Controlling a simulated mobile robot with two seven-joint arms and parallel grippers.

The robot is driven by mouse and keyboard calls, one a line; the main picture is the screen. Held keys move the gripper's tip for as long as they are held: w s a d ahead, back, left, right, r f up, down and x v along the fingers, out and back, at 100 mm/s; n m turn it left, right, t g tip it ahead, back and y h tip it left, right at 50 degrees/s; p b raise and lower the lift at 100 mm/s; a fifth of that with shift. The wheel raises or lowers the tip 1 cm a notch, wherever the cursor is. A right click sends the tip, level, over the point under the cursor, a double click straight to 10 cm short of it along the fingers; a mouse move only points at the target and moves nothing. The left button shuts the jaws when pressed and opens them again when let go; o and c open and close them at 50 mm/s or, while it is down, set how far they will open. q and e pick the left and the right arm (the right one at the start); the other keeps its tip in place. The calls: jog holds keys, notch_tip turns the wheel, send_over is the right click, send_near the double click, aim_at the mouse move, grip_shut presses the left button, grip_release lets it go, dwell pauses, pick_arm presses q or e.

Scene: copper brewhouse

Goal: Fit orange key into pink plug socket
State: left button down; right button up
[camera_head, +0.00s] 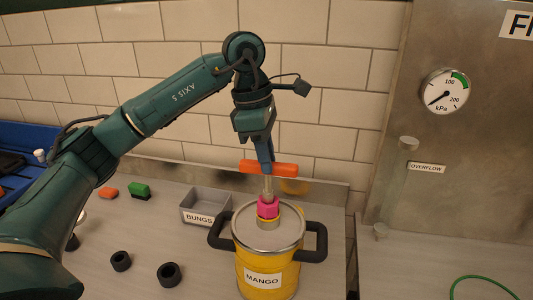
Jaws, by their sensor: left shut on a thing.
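The orange key (284,169) has a horizontal orange T-handle and a pale metal shaft pointing down. My left gripper (266,162) is shut on its handle from above. The pink plug socket (268,207) sits on a yellow ring on the lid of the yellow drum labelled MANGO (240,265). The shaft's lower end meets the top of the pink socket in this view; I cannot tell how far it is inside. My right gripper is not in view.
A grey bin labelled BUNGS (199,217) stands left of the drum. Black rings (169,274), a green-and-black block (139,190) and an orange block (108,192) lie on the counter. A steel panel with a pressure gauge (445,90) stands right. The drum has black side handles (316,243).

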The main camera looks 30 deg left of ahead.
pick_arm(q)
jog(key=shift+f+b, duration=0.9)
jog(key=shift+f, duration=0.35)
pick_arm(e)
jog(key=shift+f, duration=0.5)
pick_arm(q)
jog(key=c, duration=1.2)
grip_release()
jog(key=shift+o, duration=0.2)
jog(key=shift+r, duration=0.1)
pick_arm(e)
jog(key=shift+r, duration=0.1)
pick_arm(q)
jog(key=r+p, duration=0.3)
jog(key=shift+s+a+r, duration=0.1)
jog(key=shift+a+r, duration=0.25)
jog(key=shift+r, duration=0.05)
jog(key=shift+a+r+p, duration=0.15)
jog(key=shift+r+p, duration=0.2)
jog(key=shift+r, duration=0.25)
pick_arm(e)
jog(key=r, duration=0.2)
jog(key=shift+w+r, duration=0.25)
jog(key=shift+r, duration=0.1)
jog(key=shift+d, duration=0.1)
